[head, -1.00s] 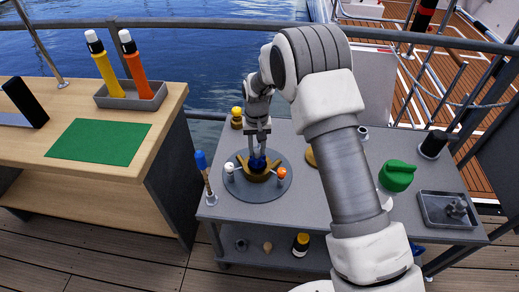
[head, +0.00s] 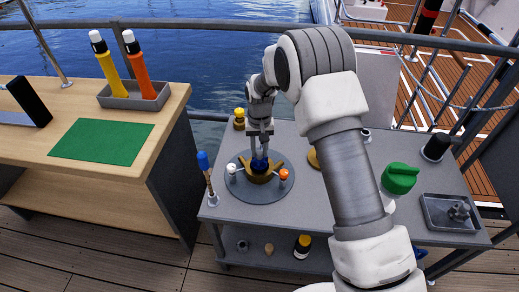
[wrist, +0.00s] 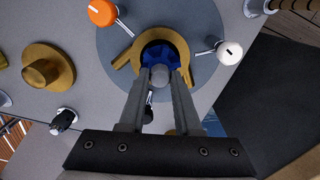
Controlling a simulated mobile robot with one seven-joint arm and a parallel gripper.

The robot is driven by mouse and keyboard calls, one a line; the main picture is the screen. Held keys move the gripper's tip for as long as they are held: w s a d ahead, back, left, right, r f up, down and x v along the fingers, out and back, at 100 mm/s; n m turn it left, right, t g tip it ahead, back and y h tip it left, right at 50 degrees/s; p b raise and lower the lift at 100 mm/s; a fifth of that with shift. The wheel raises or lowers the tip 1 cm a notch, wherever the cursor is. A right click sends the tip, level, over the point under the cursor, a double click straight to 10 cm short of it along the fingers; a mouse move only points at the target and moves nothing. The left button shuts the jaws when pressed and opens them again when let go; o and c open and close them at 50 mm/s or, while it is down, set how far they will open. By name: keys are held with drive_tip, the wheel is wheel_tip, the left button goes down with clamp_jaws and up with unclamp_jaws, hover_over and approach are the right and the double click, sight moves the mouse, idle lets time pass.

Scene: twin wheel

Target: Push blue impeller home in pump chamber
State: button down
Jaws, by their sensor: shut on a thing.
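The blue impeller (wrist: 155,50) sits inside the ring of the brass pump chamber (wrist: 126,62), with its blue vanes showing around a grey hub. In the head view the blue impeller (head: 260,164) shows low between the fingers, over the brass chamber (head: 259,178). My gripper (wrist: 159,76) points down and is shut on the impeller's grey hub; it also shows in the head view (head: 260,152). The chamber stands on a round dark grey plate (head: 245,192). How deep the impeller sits cannot be told. The chamber's far side is partly hidden by the fingers.
On the plate, an orange-capped lever (wrist: 102,12) and a white-capped lever (wrist: 229,52) flank the chamber. A brass flanged piece (wrist: 48,71) lies to one side. A blue-tipped tool (head: 204,164), green knob (head: 399,178) and grey tray (head: 452,212) stand on the table.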

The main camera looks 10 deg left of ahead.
sight(260, 152)
drive_tip(key=shift+f+b, duration=1.25)
drive_tip(key=shift+f, duration=0.75)
drive_tip(key=c, duration=0.5)
unclamp_jaws()
drive_tip(key=shift+r, duration=0.1)
wheel_tip(260, 152, up, 17)
drive_tip(key=p, duration=0.3)
drive_tip(key=shift+r, duration=0.1)
